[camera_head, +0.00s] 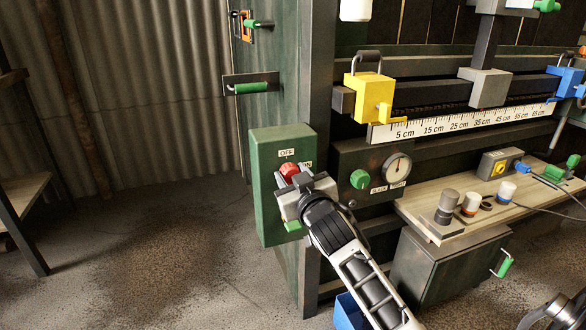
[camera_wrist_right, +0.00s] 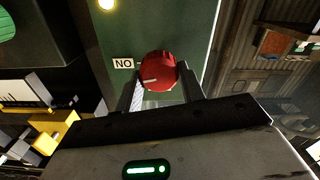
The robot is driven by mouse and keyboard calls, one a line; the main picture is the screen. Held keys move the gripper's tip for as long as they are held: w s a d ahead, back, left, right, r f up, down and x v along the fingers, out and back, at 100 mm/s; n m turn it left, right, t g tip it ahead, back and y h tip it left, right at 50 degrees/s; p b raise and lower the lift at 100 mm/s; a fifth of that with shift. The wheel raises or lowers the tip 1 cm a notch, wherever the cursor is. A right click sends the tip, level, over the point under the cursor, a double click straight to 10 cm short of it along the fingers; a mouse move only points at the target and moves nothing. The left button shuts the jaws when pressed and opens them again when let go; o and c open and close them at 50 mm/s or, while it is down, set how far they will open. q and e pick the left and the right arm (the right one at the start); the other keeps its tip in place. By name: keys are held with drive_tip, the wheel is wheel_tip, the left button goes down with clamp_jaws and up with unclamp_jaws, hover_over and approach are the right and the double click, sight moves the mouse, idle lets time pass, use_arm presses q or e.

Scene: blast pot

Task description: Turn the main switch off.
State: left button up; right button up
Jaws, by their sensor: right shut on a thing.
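The main switch is a red knob (camera_head: 289,169) on a green box (camera_head: 267,215), with an OFF label (camera_head: 287,152) above it and a partly covered ON label (camera_head: 307,164) to its right. My right gripper (camera_head: 295,180) is at the front of the box, its fingers shut on the knob. In the right wrist view the red knob (camera_wrist_right: 158,71) sits between the fingers (camera_wrist_right: 160,95). A white mark shows on its left side, near the ON label (camera_wrist_right: 123,63), which reads upside down. My left gripper is not in view.
Right of the box are a green knob (camera_head: 359,179) and a round gauge (camera_head: 397,168). A yellow block (camera_head: 369,98) hangs above. The floor to the left is clear.

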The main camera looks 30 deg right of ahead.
drive_tip(key=shift+r+n+p, duration=0.2)
drive_tip(key=shift+n+p, duration=0.2)
drive_tip(key=shift+n, duration=0.1)
use_arm(q)
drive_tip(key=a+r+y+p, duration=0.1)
drive_tip(key=p, duration=0.2)
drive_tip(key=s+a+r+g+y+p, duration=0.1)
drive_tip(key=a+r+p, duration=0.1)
drive_tip(key=p, duration=0.1)
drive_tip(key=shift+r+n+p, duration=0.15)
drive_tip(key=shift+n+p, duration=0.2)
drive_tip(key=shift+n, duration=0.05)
use_arm(e)
drive_tip(key=n, duration=1.4)
drive_tip(key=shift+a+f, duration=0.2)
drive_tip(key=shift+f, duration=0.2)
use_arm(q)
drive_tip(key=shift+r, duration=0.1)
use_arm(e)
drive_tip(key=shift+n, duration=0.4)
drive_tip(key=o, duration=1)
